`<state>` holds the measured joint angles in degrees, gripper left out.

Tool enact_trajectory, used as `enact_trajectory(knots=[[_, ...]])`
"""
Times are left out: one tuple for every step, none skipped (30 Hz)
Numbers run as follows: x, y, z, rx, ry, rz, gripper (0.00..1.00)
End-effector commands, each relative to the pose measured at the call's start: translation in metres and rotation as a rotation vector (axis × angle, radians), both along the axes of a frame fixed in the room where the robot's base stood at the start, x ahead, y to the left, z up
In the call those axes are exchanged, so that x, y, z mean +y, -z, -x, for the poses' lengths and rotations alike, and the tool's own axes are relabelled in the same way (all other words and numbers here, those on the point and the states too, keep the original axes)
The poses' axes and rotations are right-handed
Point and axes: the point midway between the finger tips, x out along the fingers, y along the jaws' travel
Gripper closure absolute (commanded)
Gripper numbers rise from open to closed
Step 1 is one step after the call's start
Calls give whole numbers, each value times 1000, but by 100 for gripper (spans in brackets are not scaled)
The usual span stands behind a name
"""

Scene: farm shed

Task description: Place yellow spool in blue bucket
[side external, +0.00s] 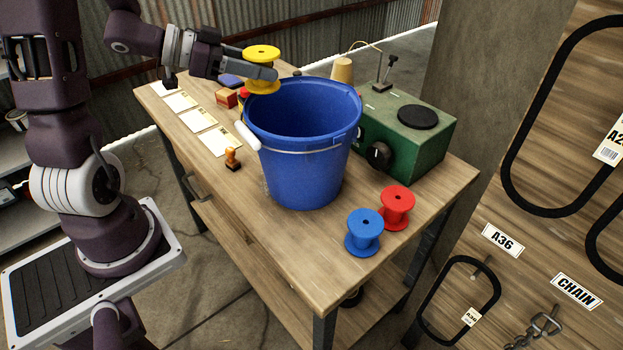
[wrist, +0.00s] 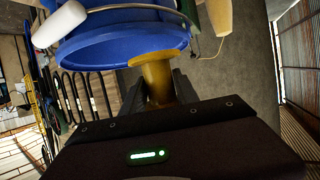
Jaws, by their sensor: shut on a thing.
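The yellow spool (side external: 262,53) is held upright in my gripper (side external: 262,73), whose fingers close around its middle. In the side view it is above the far left part of the blue bucket's rim, and I cannot tell whether it is over the opening. The spool also shows between the fingers in the wrist view (wrist: 157,80), partly hidden by the gripper body. The blue bucket (side external: 305,165) stands upright on the wooden table, its handle hanging on the left. It also shows in the wrist view (wrist: 110,40). Its visible inside looks empty; the bottom is hidden.
A red spool (side external: 397,207) and a blue spool (side external: 364,233) stand at the table's near right. A green box (side external: 415,140) with a black knob is right of the bucket. Paper cards (side external: 200,118), a stamp (side external: 232,160) and small boxes lie to the left. The table front (side external: 230,210) is clear.

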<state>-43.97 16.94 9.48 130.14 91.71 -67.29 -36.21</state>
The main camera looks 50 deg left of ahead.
Motion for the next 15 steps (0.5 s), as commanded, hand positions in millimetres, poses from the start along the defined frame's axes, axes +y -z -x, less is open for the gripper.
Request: enact_trajectory(knots=[[-17, 3, -13, 2, -11, 2, 100], [-26, 5, -20, 4, -24, 3, 100], [-37, 7, -28, 5, -42, 3, 100], [-45, 10, -33, 6, -54, 3, 100], [-52, 12, -38, 6, -66, 2, 100], [-62, 15, -42, 8, -80, 2, 100], [-68, 17, -45, 9, -90, 2, 100], [-74, 19, -47, 7, -98, 1, 100], [-81, 22, -49, 7, -108, 1, 100], [-85, 24, -50, 7, -114, 1, 100], [-89, 25, -51, 7, -120, -1, 100], [-93, 26, -52, 5, -126, -1, 100], [-95, 27, -53, 4, -131, -1, 100], [-96, 27, -53, 4, -133, -2, 100], [-97, 24, -54, 0, -136, -2, 100]])
